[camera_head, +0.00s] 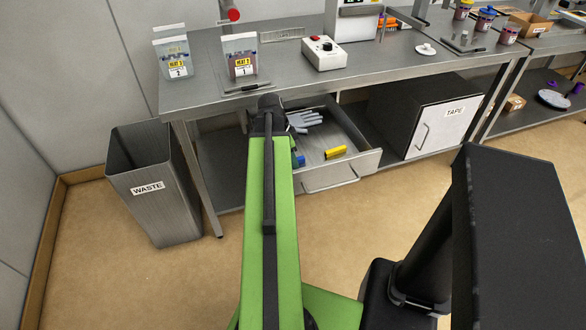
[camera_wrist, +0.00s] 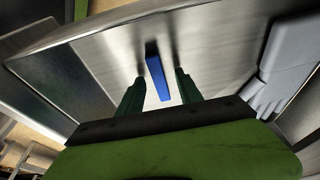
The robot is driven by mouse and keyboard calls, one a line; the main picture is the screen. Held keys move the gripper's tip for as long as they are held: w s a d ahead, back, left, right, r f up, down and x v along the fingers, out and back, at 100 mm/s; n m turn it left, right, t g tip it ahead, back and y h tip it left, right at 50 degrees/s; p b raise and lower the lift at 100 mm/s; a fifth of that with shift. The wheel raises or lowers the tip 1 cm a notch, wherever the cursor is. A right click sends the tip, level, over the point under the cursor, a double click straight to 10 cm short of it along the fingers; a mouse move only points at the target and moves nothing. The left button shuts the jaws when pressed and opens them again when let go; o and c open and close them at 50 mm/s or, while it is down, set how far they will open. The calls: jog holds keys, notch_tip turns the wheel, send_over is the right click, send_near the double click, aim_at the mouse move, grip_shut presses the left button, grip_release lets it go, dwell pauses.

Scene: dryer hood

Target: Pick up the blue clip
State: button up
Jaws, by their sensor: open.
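The blue clip (camera_wrist: 158,78) lies on the metal floor of the open drawer in the wrist view. In the head view only a small blue part (camera_head: 300,160) shows beside my green arm, and the arm hides the rest. My gripper (camera_wrist: 158,88) is open, with one dark green finger on each side of the clip. The clip sits between the fingers with a gap on both sides. I cannot tell how far the fingertips are above the drawer floor.
The open drawer (camera_head: 368,164) also holds a grey glove (camera_head: 305,120) and a yellow object (camera_head: 335,152). The steel workbench (camera_head: 385,62) overhangs the drawer. A waste bin (camera_head: 165,205) stands at left and a TAPE cabinet (camera_head: 440,125) at right. The floor in front is clear.

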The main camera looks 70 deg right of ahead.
grip_shut()
dwell(0.4)
jog(key=shift+r+p, duration=0.6)
jog(key=shift+p, duration=0.25)
notch_tip(320, 180, up, 4)
jog(key=p, duration=0.4)
jog(key=s+d+r+p, duration=0.3)
jog(key=s+r+p, duration=0.2)
jog(key=s, duration=0.6)
jog(key=shift+s+r+p, duration=0.15)
jog(key=shift+r+p, duration=0.2)
jog(key=shift+r, duration=0.05)
